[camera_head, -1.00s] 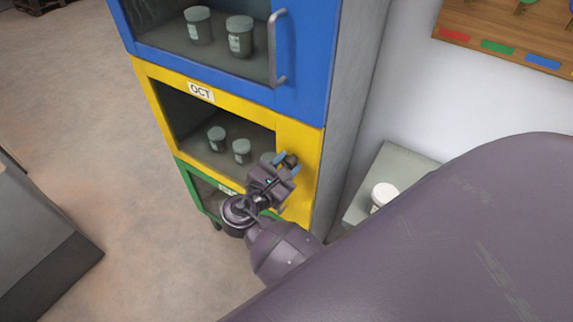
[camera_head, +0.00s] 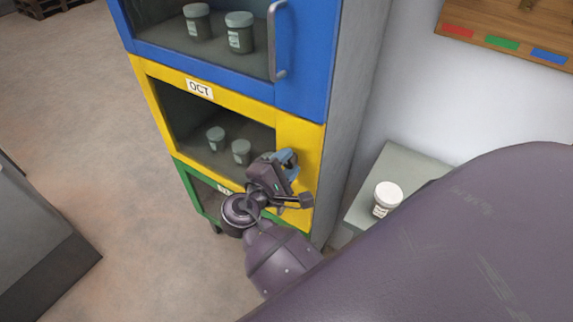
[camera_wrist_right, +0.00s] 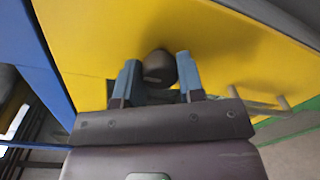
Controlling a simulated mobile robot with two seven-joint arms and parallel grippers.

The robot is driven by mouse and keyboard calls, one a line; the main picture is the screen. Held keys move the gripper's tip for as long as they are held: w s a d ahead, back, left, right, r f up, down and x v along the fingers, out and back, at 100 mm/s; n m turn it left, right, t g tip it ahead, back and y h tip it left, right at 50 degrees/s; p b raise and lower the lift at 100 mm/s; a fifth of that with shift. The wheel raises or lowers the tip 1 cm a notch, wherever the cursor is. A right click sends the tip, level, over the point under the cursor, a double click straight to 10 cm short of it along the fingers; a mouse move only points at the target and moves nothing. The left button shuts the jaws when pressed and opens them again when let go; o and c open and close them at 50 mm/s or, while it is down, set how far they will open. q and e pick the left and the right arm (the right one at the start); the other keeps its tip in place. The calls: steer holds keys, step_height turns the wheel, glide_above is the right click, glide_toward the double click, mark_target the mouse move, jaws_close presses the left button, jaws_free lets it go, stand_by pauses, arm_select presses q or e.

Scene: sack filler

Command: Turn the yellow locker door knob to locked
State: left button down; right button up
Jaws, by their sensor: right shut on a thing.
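The yellow locker door (camera_head: 297,135) is closed, the middle one of three stacked doors, with an "OCT" label and a window. Its dark, rounded knob (camera_wrist_right: 158,66) shows in the right wrist view on the yellow face. My right gripper (camera_head: 287,160) is at the right part of this door; in the right wrist view its blue fingertips (camera_wrist_right: 158,80) are on either side of the knob, shut on it. In the head view the gripper hides the knob. No lock marking is readable. My left gripper is not in view.
A blue door (camera_head: 306,85) with a bar handle is above and a green door (camera_head: 196,195) below. A bar handle (camera_wrist_right: 262,103) shows beside the knob in the right wrist view.

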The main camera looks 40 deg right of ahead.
steer(key=shift+m, duration=0.3)
steer(key=o, duration=0.9)
